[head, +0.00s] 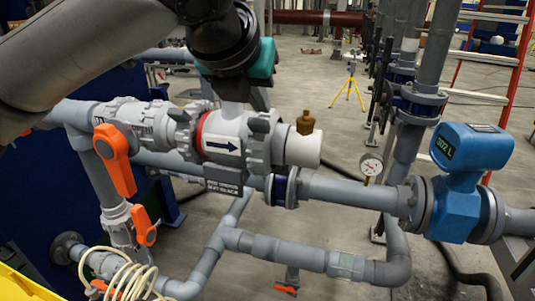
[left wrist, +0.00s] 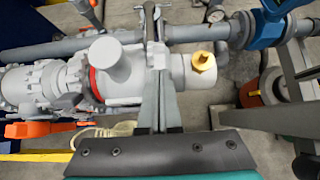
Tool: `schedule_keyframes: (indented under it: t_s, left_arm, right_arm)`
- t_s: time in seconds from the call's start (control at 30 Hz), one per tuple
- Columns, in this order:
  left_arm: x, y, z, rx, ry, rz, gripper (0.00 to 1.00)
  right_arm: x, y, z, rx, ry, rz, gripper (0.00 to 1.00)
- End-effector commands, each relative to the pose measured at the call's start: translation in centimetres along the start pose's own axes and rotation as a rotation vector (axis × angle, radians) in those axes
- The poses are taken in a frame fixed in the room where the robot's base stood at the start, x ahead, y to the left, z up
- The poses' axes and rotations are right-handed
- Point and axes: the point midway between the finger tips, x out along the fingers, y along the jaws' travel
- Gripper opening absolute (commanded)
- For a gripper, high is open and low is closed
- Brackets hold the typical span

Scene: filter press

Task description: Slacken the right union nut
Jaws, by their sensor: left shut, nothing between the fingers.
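The right union nut (head: 262,147) is a grey lobed ring at the right end of the grey filter body (head: 222,128), which carries a black arrow label. My right gripper is not in view.
A brass fitting (head: 305,122) stands on the white pipe end just right of the nut. A red ring (head: 200,132) and an orange valve handle (head: 116,160) lie left. A gauge (head: 371,166) and blue flow meter (head: 465,160) stand right. A lower pipe runs beneath.

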Motion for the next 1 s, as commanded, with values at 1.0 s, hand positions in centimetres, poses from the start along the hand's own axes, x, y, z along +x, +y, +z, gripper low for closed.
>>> schedule_keyframes:
  t_s: [1.0]
  left_arm:
    - [1.3, 0.0, -1.2, -0.001, -0.001, 0.0, 0.0]
  right_arm:
    - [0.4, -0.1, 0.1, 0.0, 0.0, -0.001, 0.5]
